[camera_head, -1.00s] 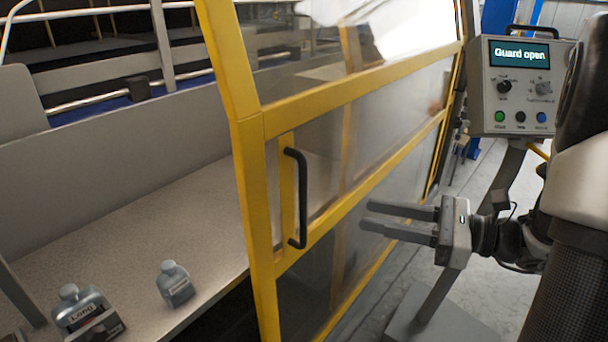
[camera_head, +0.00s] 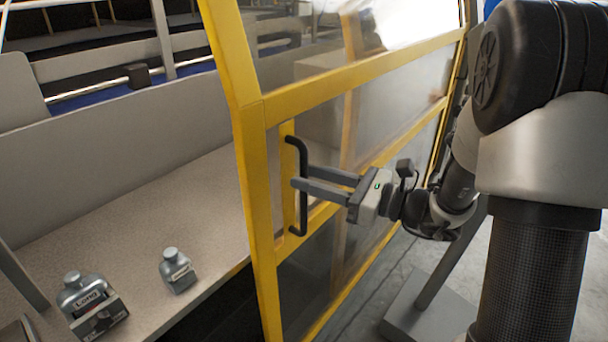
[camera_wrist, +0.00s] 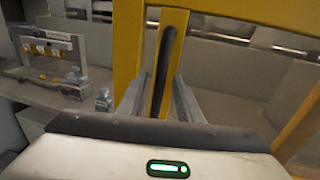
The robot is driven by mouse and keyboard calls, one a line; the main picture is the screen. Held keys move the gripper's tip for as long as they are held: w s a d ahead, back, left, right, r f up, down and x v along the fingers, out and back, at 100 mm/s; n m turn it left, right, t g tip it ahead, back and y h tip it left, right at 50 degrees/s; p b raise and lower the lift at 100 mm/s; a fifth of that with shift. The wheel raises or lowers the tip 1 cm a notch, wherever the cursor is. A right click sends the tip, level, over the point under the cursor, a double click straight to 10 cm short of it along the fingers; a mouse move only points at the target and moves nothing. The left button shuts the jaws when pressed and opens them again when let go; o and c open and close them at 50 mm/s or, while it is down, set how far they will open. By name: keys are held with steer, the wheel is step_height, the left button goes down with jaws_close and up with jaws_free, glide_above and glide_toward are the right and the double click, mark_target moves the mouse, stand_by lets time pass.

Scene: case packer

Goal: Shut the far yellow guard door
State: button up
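The yellow guard door (camera_head: 259,199) with clear panels stands open, its frame running from the near post back to the right. Its black upright handle (camera_head: 303,212) is on the near stile. My gripper (camera_head: 300,173) is at the handle, with its two grey fingers reaching toward it from the right. In the wrist view the handle (camera_wrist: 166,62) stands between the two spread fingers (camera_wrist: 158,98), with gaps on both sides. The gripper is open. Whether a finger touches the handle cannot be told.
A grey speckled bench (camera_head: 150,215) lies left of the door. Two grey bottles stand on it, a larger one (camera_head: 88,300) and a smaller one (camera_head: 177,270). A grey pedestal base (camera_head: 425,318) stands on the floor at right. My arm hides the control panel.

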steer(key=shift+x, duration=0.95)
steer(key=shift+c, duration=0.2)
jaws_close()
steer(key=shift+s+a, duration=0.1)
